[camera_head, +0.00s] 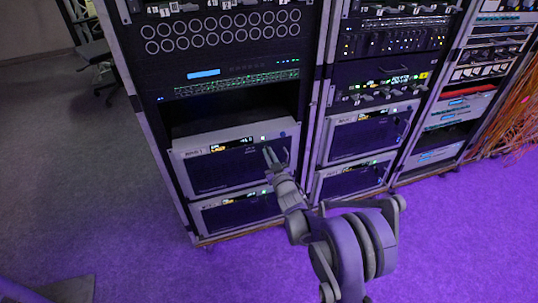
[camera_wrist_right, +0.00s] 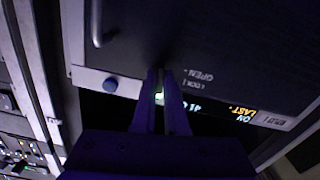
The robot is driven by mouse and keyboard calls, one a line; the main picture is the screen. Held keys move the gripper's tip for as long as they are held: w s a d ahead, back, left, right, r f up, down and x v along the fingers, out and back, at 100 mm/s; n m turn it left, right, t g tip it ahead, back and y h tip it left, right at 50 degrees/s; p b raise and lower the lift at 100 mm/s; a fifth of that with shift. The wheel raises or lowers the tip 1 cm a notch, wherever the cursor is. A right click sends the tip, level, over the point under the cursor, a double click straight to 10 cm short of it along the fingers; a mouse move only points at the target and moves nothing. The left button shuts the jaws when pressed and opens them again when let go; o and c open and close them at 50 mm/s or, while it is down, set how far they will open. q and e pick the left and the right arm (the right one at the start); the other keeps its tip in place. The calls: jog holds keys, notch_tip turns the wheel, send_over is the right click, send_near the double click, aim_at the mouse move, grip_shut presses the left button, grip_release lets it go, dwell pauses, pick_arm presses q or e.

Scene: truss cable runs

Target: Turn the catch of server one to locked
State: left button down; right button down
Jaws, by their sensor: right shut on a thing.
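A server with a dark front and light frame (camera_head: 222,172) sits low in the left rack; its number is too small to read. My right gripper (camera_head: 269,153) is at the right part of this front. In the wrist view my right gripper (camera_wrist_right: 160,76) is shut at the panel beside the printed words OPEN and LOCK. The catch is mostly hidden between the fingers, so its angle cannot be told. The server front (camera_wrist_right: 225,50) fills much of that view, with a lit display (camera_wrist_right: 240,113) and a round blue knob (camera_wrist_right: 110,85). My left gripper is out of view.
A handle (camera_wrist_right: 97,25) stands out from the panel close to my fingers. A similar unit (camera_head: 235,213) lies directly below. More racks stand to the right, with orange cables (camera_head: 508,115) at the far right. The purple floor (camera_head: 460,240) in front is clear.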

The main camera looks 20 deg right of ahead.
jog(key=shift+m, duration=1)
jog(key=c, duration=1)
grip_release()
jog(key=shift+o, duration=0.2)
jog(key=s+p, duration=0.1)
jog(key=s, duration=0.9)
jog(key=shift+s+d, duration=0.15)
jog(key=shift+s, duration=0.25)
